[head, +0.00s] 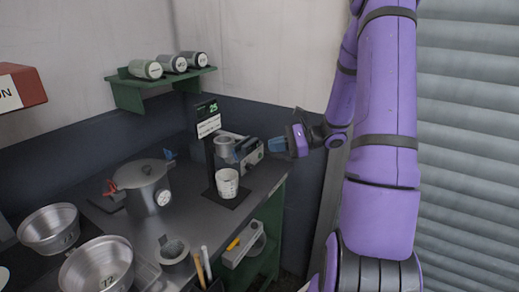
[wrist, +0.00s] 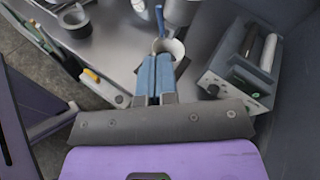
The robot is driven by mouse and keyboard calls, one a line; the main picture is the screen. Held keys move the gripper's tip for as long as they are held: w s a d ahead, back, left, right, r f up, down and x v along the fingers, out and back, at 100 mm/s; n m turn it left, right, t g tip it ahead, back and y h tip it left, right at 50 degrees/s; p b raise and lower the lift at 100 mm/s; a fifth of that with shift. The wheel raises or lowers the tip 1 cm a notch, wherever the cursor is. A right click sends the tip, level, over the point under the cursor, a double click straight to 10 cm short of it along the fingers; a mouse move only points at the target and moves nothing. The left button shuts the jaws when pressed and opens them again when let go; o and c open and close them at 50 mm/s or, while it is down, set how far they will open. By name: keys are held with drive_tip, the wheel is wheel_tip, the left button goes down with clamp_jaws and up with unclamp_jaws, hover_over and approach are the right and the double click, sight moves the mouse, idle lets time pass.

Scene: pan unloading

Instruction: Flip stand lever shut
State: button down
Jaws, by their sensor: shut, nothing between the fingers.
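The stand (head: 209,150) is a dark upright post with a small display showing 25 and a white label. It rises from a flat dark base on the counter. A white marked cup (head: 228,183) stands on that base; it also shows in the wrist view (wrist: 176,48). A thin blue piece (wrist: 159,20), which looks like the lever, sticks up beside the cup in the wrist view; its exact position is hard to tell. My gripper (head: 272,146) is shut and empty, right of the stand. Its blue fingers (wrist: 155,78) point towards the cup in the wrist view.
A grey box device (head: 250,155) stands just behind the stand, close to my fingers. A lidded pot (head: 143,187) and metal pans (head: 49,229) fill the left counter. A green shelf (head: 128,92) with several jars hangs above.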

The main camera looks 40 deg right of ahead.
drive_tip(key=shift+v, duration=1.8)
drive_tip(key=shift+f, duration=0.1)
